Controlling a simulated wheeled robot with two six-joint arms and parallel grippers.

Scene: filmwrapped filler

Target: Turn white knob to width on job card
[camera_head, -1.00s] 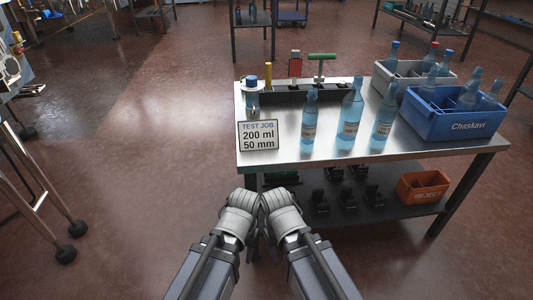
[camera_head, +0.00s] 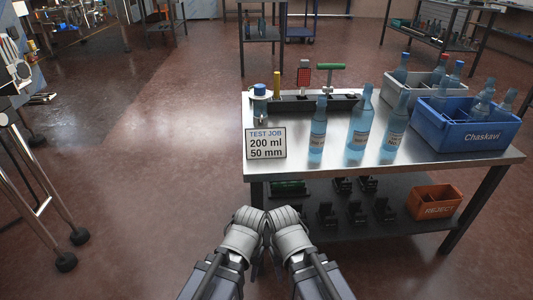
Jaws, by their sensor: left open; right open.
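The job card (camera_head: 266,143) stands at the front left corner of the steel table and reads TEST JOB, 200 ml, 50 mm. My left gripper (camera_head: 250,214) and my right gripper (camera_head: 285,215) are side by side, low in front of the table. Both are empty and apart from everything on the table. Their fingertips are too small to make out clearly.
Blue bottles, one of them in the middle (camera_head: 361,118), stand on the steel table (camera_head: 335,168). A blue Chaskavi crate (camera_head: 466,132) and a grey crate (camera_head: 414,92) hold more bottles at the right. An orange REJECT bin (camera_head: 434,202) sits on the lower shelf.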

